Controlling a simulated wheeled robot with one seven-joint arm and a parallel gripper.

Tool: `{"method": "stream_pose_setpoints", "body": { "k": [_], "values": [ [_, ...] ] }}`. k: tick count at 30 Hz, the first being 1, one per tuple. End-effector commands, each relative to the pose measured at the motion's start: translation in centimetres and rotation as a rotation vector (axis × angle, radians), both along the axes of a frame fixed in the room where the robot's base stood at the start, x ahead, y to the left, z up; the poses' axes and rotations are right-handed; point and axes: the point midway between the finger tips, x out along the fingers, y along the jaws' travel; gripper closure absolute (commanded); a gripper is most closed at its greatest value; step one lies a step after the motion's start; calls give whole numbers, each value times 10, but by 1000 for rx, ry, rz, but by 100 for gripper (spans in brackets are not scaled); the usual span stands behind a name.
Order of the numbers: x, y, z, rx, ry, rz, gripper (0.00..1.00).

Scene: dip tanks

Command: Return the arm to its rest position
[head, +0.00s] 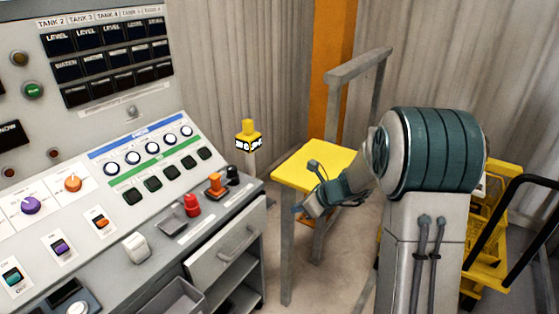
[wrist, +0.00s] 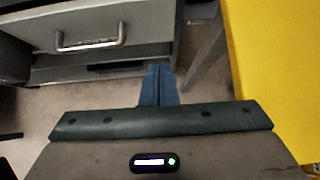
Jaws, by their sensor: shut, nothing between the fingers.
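My arm reaches forward on the right side of the head view, with its large teal and grey joint in front. My gripper (head: 297,210) shows small at the arm's far end, in front of the yellow-topped table (head: 290,178). In the wrist view my gripper (wrist: 159,72) has its two blue fingers together, with nothing between them. It points toward the floor and the lower front of the grey cabinet. Part of my arm's wrist is hidden behind its larger links in the head view.
The control console (head: 110,185) with switches and knobs fills the left. Its drawer (head: 225,243) has a metal handle, also seen in the wrist view (wrist: 90,42). A yellow cart (head: 497,180) stands at the right. Bare floor lies between console and table.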

Motion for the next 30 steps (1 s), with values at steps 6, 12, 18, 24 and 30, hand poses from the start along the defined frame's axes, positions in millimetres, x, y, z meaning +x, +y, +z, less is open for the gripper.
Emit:
{"method": "stream_pose_setpoints", "body": {
  "k": [6, 12, 18, 24, 30],
  "values": [
    [-29, 9, 42, -115, -86, 187, 100],
    [-100, 18, 110, -376, -258, 618, 100],
    [-173, 10, 162, -642, -408, 1069, 100],
    [-239, -12, 202, -894, -511, 1513, 100],
    [-281, -36, 224, -1070, -543, 1848, 100]
  ]
}}
